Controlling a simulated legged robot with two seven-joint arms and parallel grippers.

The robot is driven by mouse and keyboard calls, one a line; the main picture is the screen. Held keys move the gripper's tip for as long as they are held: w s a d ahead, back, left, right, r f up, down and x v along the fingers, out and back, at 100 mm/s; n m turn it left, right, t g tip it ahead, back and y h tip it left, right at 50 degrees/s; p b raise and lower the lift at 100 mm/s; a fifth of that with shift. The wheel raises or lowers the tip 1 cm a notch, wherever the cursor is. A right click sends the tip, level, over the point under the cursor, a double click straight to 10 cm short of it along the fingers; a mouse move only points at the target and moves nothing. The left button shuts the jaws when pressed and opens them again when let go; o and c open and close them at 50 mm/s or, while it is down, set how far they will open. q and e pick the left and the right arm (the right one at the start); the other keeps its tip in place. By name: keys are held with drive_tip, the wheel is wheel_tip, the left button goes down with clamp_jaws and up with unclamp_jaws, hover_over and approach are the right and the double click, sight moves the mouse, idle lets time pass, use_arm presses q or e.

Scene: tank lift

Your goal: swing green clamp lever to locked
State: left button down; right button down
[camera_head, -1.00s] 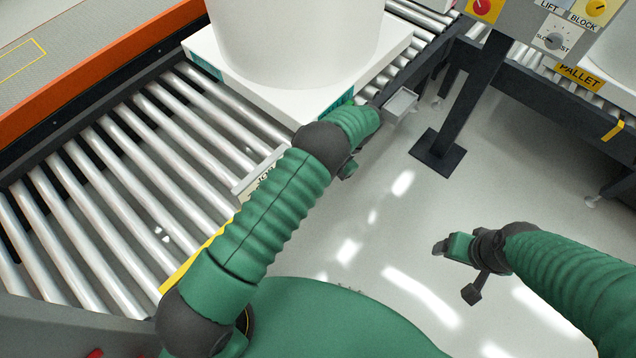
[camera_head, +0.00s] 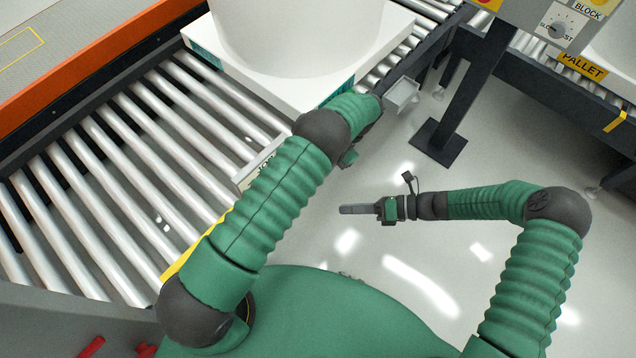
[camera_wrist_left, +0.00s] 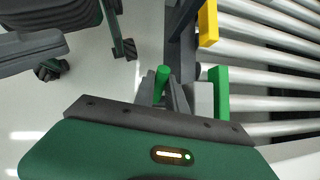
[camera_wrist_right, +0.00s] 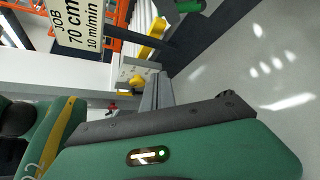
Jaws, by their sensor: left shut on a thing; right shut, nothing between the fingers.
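The green clamp lever (camera_wrist_left: 162,80) shows in the left wrist view as a short green rod end between the fingers of my left gripper (camera_wrist_left: 168,98). My left gripper is shut on it. A second green upright piece (camera_wrist_left: 220,92) stands just right of the fingers, beside the rollers. My right gripper (camera_head: 347,210) is shut and empty, pointing left over bare floor. Its fingers also show in the right wrist view (camera_wrist_right: 160,85).
A large white tank (camera_head: 300,35) stands on a white base (camera_head: 265,92) on the roller conveyor (camera_head: 120,170). A control post (camera_head: 470,90) and a second conveyor (camera_head: 540,100) stand at right. A job sign (camera_wrist_right: 85,25) shows in the right wrist view. The middle floor is open.

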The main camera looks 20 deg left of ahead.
use_arm(q)
drive_tip(key=shift+w+d, duration=0.15)
drive_tip(key=shift+w, duration=0.1)
use_arm(e)
drive_tip(key=a+f+m+t+y, duration=0.15)
drive_tip(key=a+m, duration=0.25)
drive_tip(key=a, duration=0.8)
drive_tip(key=shift+y, duration=0.25)
drive_tip(key=w, duration=0.2)
drive_tip(key=w+d, duration=0.1)
drive_tip(key=w, duration=0.1)
drive_tip(key=shift+r, duration=0.35)
drive_tip(key=shift+w, duration=0.1)
use_arm(q)
drive_tip(key=shift+s, duration=0.1)
use_arm(e)
drive_tip(key=shift+w+d+r, duration=0.2)
drive_tip(key=shift+w+r, duration=0.15)
drive_tip(key=shift+w, duration=0.25)
use_arm(q)
drive_tip(key=c, duration=1.4)
unclamp_jaws()
drive_tip(key=shift+c, duration=0.2)
drive_tip(key=shift+o, duration=0.4)
drive_tip(key=shift+s+f, duration=0.1)
drive_tip(key=shift+s, duration=0.05)
use_arm(e)
drive_tip(key=shift+w, duration=0.2)
